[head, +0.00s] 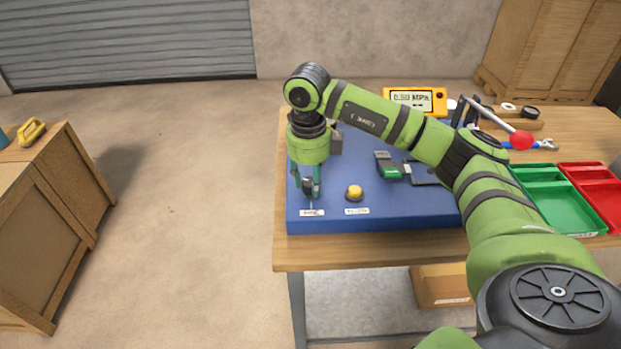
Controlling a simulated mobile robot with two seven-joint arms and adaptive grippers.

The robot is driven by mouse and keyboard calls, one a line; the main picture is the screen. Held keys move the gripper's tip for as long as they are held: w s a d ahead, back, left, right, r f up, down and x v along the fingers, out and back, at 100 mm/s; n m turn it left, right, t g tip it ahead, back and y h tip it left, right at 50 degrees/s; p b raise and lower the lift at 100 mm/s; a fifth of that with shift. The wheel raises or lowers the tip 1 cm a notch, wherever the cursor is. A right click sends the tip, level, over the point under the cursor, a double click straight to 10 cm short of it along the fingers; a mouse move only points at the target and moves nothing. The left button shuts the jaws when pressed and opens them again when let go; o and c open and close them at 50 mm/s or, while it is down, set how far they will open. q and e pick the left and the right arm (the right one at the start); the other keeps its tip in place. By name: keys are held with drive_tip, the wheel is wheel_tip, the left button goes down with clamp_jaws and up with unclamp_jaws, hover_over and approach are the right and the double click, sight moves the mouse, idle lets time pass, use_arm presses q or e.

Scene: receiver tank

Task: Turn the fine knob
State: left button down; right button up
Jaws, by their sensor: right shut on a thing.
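A blue panel (420,212) lies on the wooden table. My right gripper (311,192) points down over the panel's left front corner and is shut on a small dark knob (308,184). I take this to be the fine knob; its label (312,212) is too small to read. A yellow button (354,192) sits just right of it, with another white label in front. A yellow gauge (414,100) at the back reads about 0.50 MPa. My left gripper is not in view.
My right arm covers much of the panel's right side. A green tray (560,205) and a red tray (598,190) lie at the right. A cardboard box (440,284) is under the table.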

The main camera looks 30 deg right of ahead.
drive_tip(key=m, duration=0.4)
drive_tip(key=shift+m, duration=0.4)
drive_tip(key=m, duration=0.3)
drive_tip(key=shift+m+p, duration=0.3)
drive_tip(key=m, duration=0.4)
drive_tip(key=shift+p, duration=0.35)
drive_tip(key=m+p, duration=0.1)
drive_tip(key=m, duration=0.3)
drive_tip(key=shift+w+r+g, duration=0.1)
drive_tip(key=shift+g, duration=0.2)
drive_tip(key=m+p, duration=0.1)
drive_tip(key=m, duration=0.3)
drive_tip(key=shift+d+m, duration=0.1)
drive_tip(key=shift+m, duration=0.2)
drive_tip(key=m+p, duration=0.1)
drive_tip(key=m, duration=0.2)
drive_tip(key=shift+m+p, duration=0.4)
drive_tip(key=m+p, duration=0.2)
drive_tip(key=m, duration=0.3)
drive_tip(key=shift+y, duration=0.3)
drive_tip(key=shift+m+p, duration=0.75)
drive_tip(key=shift+m, duration=0.45)
